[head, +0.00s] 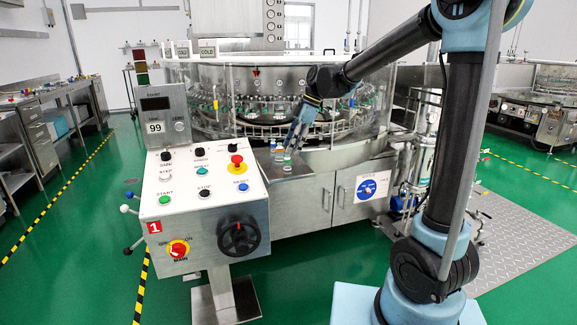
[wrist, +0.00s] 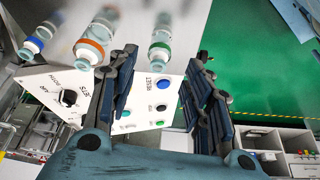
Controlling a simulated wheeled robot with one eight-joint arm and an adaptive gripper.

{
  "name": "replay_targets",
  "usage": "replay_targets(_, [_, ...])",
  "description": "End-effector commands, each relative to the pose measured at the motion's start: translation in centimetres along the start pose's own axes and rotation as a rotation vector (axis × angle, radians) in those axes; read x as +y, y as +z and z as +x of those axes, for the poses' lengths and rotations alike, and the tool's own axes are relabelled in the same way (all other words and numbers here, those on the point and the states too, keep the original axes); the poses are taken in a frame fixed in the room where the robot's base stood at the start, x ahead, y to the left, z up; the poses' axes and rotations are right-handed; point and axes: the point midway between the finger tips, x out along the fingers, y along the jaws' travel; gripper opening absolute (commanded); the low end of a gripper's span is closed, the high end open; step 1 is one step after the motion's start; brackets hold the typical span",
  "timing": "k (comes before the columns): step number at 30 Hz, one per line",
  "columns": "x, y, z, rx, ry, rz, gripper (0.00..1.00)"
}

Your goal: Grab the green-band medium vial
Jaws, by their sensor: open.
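The green-band vial (wrist: 160,42) is a clear vial with a green band. It shows at the top of the wrist view, in line with the gap between my fingertips, and is not gripped. In the head view the green-band vial (head: 287,162) stands nearest on the steel ledge. My gripper (wrist: 166,58) is open and empty, one finger on each side of the gap. In the head view my gripper (head: 293,142) is angled down just above the vials. An orange-band vial (wrist: 94,42) and a blue-band vial (wrist: 38,40) stand in a row to its left.
The steel ledge (head: 310,160) of the rotary washer carries the vials. A white control panel (head: 205,180) with buttons and a black handwheel stands close by on the left. The glass washer guard (head: 225,90) rises behind. Green floor (wrist: 245,60) lies open to the right in the wrist view.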

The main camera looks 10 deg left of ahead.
Motion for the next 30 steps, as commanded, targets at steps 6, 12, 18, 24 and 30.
replay_targets(6, [0.2, 0.0, 2.0, 0.0, -0.001, -0.001, 0.46])
replay_targets(12, [0.3, 0.1, 4.5, 0.0, -0.001, -0.001, 0.46])
replay_targets(18, [0.3, 0.1, 5.3, 0.0, -0.001, 0.0, 0.46])
replay_targets(24, [0.3, 0.1, 5.3, 0.0, -0.001, 0.0, 0.37])
replay_targets(30, [0.3, 0.1, 5.3, 0.0, 0.0, 0.0, 0.12])
